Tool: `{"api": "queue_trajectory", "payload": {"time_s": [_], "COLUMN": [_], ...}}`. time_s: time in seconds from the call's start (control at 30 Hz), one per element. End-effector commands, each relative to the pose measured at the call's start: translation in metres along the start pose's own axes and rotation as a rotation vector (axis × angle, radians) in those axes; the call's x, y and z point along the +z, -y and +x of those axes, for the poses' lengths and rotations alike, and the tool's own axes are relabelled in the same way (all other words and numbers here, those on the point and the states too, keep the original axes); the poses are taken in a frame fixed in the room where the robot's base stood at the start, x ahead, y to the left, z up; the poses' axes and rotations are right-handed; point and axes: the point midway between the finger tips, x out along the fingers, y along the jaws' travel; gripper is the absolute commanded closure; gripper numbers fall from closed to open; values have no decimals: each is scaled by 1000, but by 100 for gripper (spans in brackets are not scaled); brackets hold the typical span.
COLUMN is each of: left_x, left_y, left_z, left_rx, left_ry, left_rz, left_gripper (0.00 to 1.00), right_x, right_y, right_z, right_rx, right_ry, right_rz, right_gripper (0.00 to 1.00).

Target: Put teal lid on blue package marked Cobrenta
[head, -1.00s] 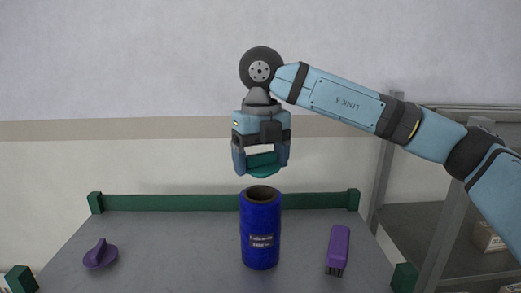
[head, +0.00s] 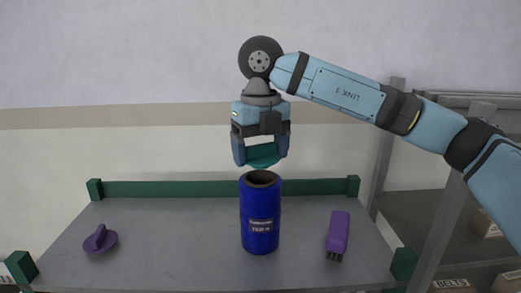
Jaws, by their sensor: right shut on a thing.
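The blue package (head: 260,210) is a tall upright cylinder with an open top, standing on the grey table. A small label with pale print is on its front, too small to read surely. My right gripper (head: 261,157) points down above the package and is shut on the teal lid (head: 263,161). The lid is just above the open top, with a small gap between them. The lid's upper part is partly hidden by the gripper. My left gripper is not in view.
A purple knobbed lid (head: 100,240) lies at the left of the grey table (head: 170,235). A purple brush-like object (head: 338,233) lies to the right of the package. A green rail (head: 215,188) runs along the back edge. Shelving with boxes (head: 484,226) stands at the right.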

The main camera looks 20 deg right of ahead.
Motion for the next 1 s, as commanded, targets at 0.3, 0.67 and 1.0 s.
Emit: {"api": "queue_trajectory", "payload": {"time_s": [0.3, 0.67, 1.0], "left_x": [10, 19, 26], "left_y": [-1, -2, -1], "left_z": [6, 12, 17], "left_rx": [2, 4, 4], "left_ry": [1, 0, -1], "left_rz": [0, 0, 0], "left_gripper": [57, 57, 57], "right_x": [0, 1, 1], "right_y": [0, 0, 1], "right_z": [14, 28, 41], "right_rx": [0, 0, 0], "right_ry": [-1, 0, 0], "right_rz": [0, 0, 0], "right_gripper": [43, 43, 43]}}
